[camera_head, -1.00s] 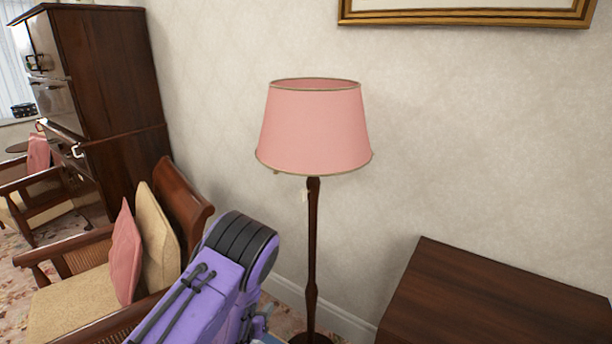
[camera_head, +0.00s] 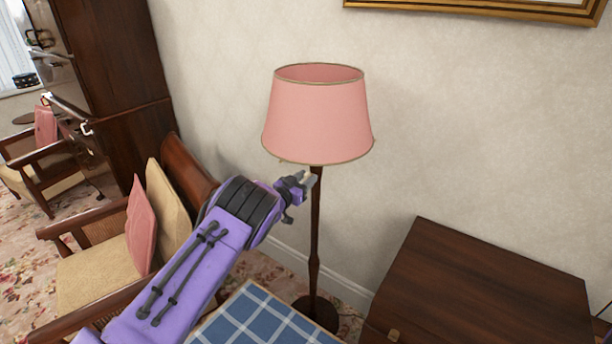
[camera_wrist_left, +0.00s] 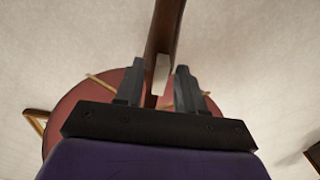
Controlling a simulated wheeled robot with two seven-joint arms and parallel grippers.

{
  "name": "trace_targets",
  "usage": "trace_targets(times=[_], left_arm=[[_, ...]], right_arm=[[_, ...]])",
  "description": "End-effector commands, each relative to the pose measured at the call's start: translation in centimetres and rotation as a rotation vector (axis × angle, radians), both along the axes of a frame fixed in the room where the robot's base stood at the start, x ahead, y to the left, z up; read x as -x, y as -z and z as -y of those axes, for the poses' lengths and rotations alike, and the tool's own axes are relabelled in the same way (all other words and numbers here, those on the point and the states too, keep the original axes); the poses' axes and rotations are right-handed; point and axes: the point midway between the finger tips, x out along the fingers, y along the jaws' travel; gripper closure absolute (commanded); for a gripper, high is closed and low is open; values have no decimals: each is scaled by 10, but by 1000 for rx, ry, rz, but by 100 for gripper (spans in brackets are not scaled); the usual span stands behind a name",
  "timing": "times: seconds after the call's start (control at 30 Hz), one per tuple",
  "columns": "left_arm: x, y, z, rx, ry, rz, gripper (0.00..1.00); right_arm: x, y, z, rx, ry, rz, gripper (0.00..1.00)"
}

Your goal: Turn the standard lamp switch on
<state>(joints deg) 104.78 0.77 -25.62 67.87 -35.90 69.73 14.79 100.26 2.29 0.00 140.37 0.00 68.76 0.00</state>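The standard lamp has a pink shade (camera_head: 318,115) on a dark wooden pole (camera_head: 315,235); both also show in the left wrist view, the pole (camera_wrist_left: 166,28) at the top and the shade (camera_wrist_left: 72,112) behind the fingers. A small pale piece, apparently the switch (camera_wrist_left: 161,70), shows between the fingertips, beside the pole. My left gripper (camera_head: 307,179) is just under the shade's lower edge, at the pole. In the left wrist view its fingers (camera_wrist_left: 160,78) stand apart, with a gap around the pale piece. I cannot tell whether either finger touches it. My right gripper is out of view.
A blue checked surface (camera_head: 255,322) lies below my left arm. An armchair (camera_head: 90,275) with cushions stands on the left, a dark wooden chest (camera_head: 485,290) on the right. The wall is close behind the lamp.

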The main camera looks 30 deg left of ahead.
Motion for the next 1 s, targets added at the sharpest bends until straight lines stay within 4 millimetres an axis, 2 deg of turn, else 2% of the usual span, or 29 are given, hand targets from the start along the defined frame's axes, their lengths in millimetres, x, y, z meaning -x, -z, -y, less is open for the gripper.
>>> trace_targets(times=[0.33,0.37,0.4,0.47,0.5,0.77,1.0], left_arm=[[-7,0,1,1,-1,0,62],[-7,0,1,1,-1,0,65],[-7,0,1,1,-1,0,78],[-7,0,1,1,-1,0,98],[-7,0,1,1,-1,0,100],[-6,1,1,-11,-1,2,100],[-6,4,1,-103,-2,16,100]], right_arm=[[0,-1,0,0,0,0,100],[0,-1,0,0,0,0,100],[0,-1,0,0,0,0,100],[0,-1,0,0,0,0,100],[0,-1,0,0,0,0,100],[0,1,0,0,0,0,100],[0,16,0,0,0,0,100]])
